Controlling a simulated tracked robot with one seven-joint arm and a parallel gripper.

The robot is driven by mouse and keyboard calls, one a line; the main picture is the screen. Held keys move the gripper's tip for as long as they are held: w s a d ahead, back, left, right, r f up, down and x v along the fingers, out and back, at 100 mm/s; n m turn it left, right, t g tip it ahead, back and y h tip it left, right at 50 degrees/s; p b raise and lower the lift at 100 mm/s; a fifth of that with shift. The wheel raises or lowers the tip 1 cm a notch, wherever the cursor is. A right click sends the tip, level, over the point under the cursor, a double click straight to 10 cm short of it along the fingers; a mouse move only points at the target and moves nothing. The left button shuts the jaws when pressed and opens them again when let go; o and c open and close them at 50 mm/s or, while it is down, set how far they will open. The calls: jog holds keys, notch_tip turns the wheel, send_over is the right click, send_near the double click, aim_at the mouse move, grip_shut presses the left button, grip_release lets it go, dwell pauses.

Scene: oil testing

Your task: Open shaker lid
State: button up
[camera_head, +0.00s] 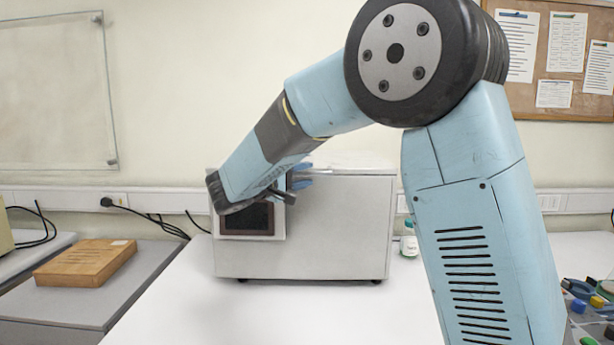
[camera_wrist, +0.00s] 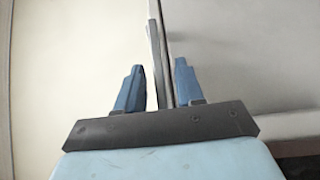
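The shaker (camera_head: 335,235) is a pale grey box on the white table, with a dark panel at its front left. Its lid (camera_head: 355,163) looks closed, though my arm hides the top left part. My gripper (camera_head: 299,178) is at the top left of the shaker, partly hidden by my wrist. In the wrist view, the two blue fingers of my gripper (camera_wrist: 160,85) stand apart. A thin grey upright edge (camera_wrist: 161,50) runs between them, with small gaps on either side. I cannot tell whether this edge belongs to the lid or to the body.
A small white bottle with a green label (camera_head: 409,240) stands just right of the shaker. A wooden block (camera_head: 86,263) lies on a grey side table at left. Tools and coloured parts (camera_head: 588,310) lie at far right. The white table (camera_head: 300,315) is clear in front of the shaker.

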jog(key=shift+c, duration=0.3)
grip_shut()
dwell(0.4)
